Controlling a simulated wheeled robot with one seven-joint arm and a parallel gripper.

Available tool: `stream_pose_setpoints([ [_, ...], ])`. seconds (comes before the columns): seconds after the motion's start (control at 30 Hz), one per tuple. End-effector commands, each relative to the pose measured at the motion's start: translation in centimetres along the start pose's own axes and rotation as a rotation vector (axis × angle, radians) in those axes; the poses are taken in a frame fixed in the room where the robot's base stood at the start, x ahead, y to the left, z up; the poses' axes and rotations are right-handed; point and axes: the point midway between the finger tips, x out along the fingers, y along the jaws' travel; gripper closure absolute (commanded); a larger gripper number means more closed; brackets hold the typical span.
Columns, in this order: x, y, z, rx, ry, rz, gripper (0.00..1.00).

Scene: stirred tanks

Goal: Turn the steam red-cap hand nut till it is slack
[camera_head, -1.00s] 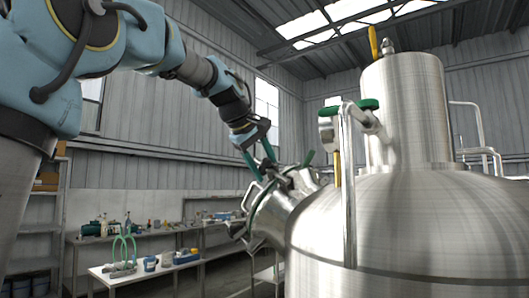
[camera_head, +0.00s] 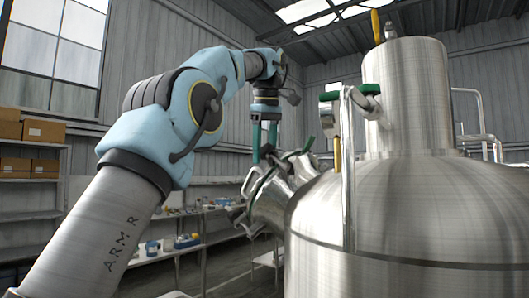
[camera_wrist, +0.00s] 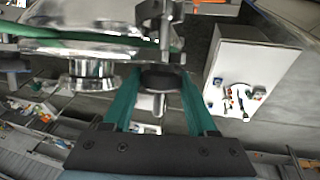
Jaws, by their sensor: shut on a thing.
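My gripper (camera_head: 264,155) points down at the upper left side of the shiny metal neck (camera_head: 272,207) on the steel tank. Its two green fingers also show in the wrist view (camera_wrist: 160,80). There they are shut on a dark round nut (camera_wrist: 160,78), with a bare metal stud (camera_wrist: 158,104) showing between the fingers. No red cap shows on this nut; the side facing the wrist camera looks dark.
The big steel tank (camera_head: 400,225) fills the right. A bent pipe with a green handle (camera_head: 369,89) and a yellow lever (camera_head: 337,155) stand near the neck. In the wrist view another metal fitting (camera_wrist: 78,82) sits left of the fingers. A bench with small items is behind.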

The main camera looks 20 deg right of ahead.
Motion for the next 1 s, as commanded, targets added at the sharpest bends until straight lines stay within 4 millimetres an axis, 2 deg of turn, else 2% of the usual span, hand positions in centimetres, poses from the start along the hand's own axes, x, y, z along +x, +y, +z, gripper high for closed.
stream_pose_setpoints([
  [0.77, 0.34, -0.04, 0.17, -0.015, -0.006, -0.06, 0.98],
  [0.8, 0.35, -0.04, 0.17, -0.015, -0.006, -0.06, 0.4],
  [1.0, 0.23, -0.02, 0.11, -0.016, -0.004, -0.056, 0.18],
])
